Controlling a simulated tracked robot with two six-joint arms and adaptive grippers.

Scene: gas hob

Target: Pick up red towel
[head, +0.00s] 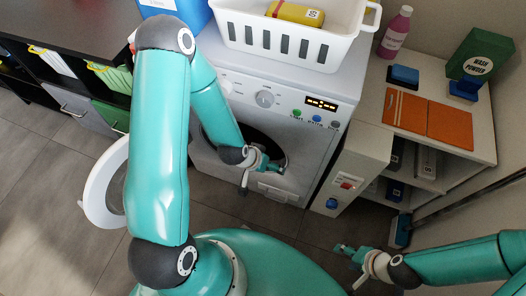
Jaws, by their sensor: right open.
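I see no red towel in the head view. The inside of the drum is dark and partly hidden by my left arm. My right gripper (357,262) is open and empty, low over the floor at the lower right, away from the machine.
The washing machine (215,160) has its round door (97,190) swung open to the left. A white basket (290,42) with a yellow bottle (295,13) stands on top. A pink bottle (396,32) and a green wash powder box (482,54) stand at right. Floor is clear at lower left.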

